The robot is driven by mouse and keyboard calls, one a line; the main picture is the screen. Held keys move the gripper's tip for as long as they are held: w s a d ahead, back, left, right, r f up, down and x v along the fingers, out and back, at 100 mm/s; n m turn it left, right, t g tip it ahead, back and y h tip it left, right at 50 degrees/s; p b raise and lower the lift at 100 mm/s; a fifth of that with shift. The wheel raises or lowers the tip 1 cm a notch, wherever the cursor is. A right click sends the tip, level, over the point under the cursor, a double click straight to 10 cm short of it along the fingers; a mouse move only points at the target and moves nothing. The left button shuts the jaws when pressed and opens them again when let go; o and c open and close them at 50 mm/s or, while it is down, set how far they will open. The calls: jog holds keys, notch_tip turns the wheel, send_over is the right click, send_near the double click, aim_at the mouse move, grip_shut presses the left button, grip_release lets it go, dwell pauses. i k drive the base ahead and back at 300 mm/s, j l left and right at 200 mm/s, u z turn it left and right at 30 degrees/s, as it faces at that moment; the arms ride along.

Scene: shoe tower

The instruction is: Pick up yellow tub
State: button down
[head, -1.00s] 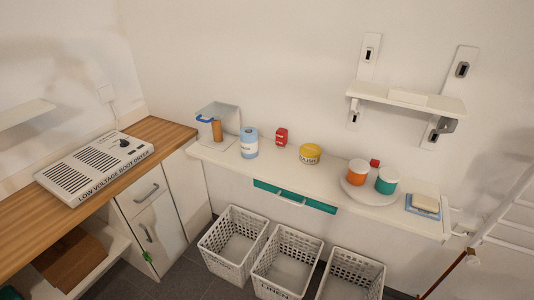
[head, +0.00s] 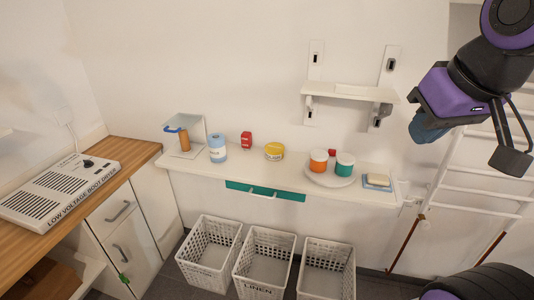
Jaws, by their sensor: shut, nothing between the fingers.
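The yellow tub (head: 274,151) is a short round tub with a pale label band, standing upright on the white wall shelf (head: 225,178). My gripper (head: 510,161) is at the upper right, black with thin bars, beside the purple and black arm links. It is shut and empty, far to the right of the tub and touching nothing. The view of its fingertips is partial.
A white plate (head: 318,179) carries orange and green tubs. A small bracket shelf (head: 345,91) hangs above. White baskets (head: 265,240) stand below. A white ladder-like rack (head: 465,180) is at right.

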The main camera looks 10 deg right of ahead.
aim_at(274, 151)
jog(key=i+j+z, duration=0.15)
jog(key=j, duration=0.2)
jog(key=i+j+z, duration=0.15)
jog(key=j, duration=0.2)
jog(key=j+z, duration=0.15)
jog(key=j, duration=0.2)
jog(key=i+j+z, duration=0.1)
jog(key=j, duration=0.2)
jog(key=i+j+z, duration=0.25)
jog(key=j, duration=0.3)
jog(key=i+j+z, duration=0.1)
jog(key=j, duration=0.25)
jog(key=i, duration=0.3)
